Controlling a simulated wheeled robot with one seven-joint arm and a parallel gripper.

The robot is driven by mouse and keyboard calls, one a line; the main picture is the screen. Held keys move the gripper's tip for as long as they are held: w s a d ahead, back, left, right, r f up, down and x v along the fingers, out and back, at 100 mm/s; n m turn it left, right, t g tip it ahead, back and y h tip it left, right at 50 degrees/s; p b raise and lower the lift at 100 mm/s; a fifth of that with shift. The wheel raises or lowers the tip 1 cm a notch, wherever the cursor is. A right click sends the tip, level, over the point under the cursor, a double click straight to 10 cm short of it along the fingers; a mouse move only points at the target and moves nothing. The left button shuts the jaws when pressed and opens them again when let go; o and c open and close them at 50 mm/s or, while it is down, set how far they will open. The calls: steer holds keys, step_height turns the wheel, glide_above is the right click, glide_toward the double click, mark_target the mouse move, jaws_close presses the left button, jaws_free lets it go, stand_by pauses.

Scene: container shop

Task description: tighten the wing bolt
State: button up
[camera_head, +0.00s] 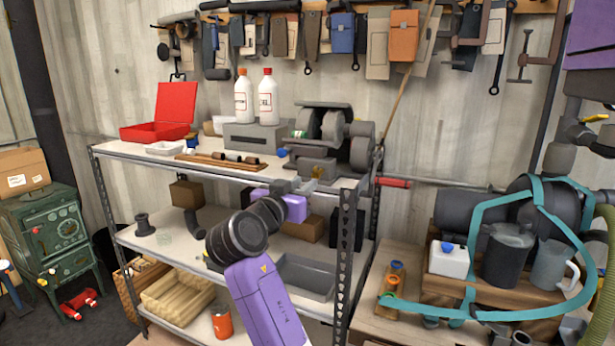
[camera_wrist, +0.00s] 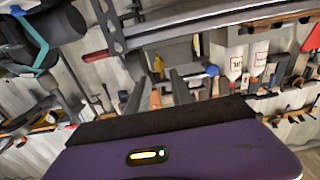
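A grey machine (camera_head: 335,140) with round drums stands at the right end of the upper shelf. A small yellowish piece (camera_head: 318,172) shows on its front low down, and a blue knob (camera_head: 281,152) sticks out at its left. I cannot tell whether either is the wing bolt. My gripper (camera_head: 297,186) is at the front edge of the upper shelf, below and in front of the machine. In the wrist view its two grey fingers (camera_wrist: 158,78) are apart with nothing held between them. The blue knob also shows there (camera_wrist: 212,70), right of the fingers.
The upper shelf (camera_head: 225,172) also carries two white bottles (camera_head: 254,97), a red case (camera_head: 166,112) and a wooden rack (camera_head: 222,161). A perforated upright (camera_head: 345,255) stands right of my gripper. A bench with a jug (camera_head: 508,255) and turquoise hose is at the right.

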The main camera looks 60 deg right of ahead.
mark_target(313, 176)
steer(key=d, duration=0.2)
steer(key=d+p, duration=0.1)
steer(key=d, duration=0.4)
steer(key=shift+w+d+p, duration=0.15)
steer(key=shift+w+p, duration=0.1)
steer(key=shift+p, duration=0.05)
jaws_close()
